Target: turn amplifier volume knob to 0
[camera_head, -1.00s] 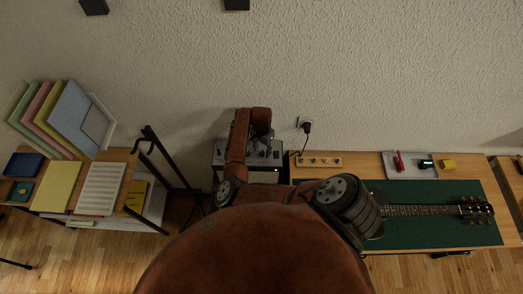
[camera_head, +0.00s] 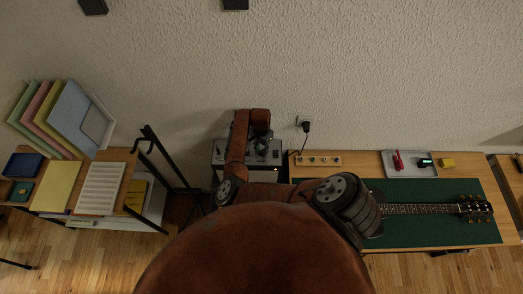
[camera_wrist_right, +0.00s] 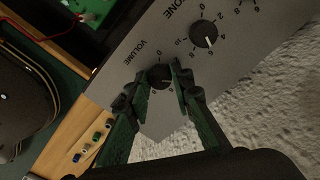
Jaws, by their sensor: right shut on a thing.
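The amplifier (camera_head: 218,154) stands against the wall in the head view, its control panel partly hidden by my right arm. In the right wrist view its grey panel (camera_wrist_right: 125,62) carries the dark volume knob (camera_wrist_right: 160,74), beside the printed word VOLUME. My right gripper (camera_wrist_right: 159,80) has its two green-padded fingers on opposite sides of this knob and is shut on it. The fingers hide much of the knob and its scale, so I cannot read its setting. In the head view my right gripper (camera_head: 263,139) is over the panel. My left gripper is not in view.
The tone knob (camera_wrist_right: 203,35) sits close to the volume knob. Right of the amplifier, a table holds a row of small knobs (camera_head: 318,160), a guitar (camera_head: 420,210) on a green mat and a grey tray (camera_head: 398,172). A black stand (camera_head: 168,158) is left of it.

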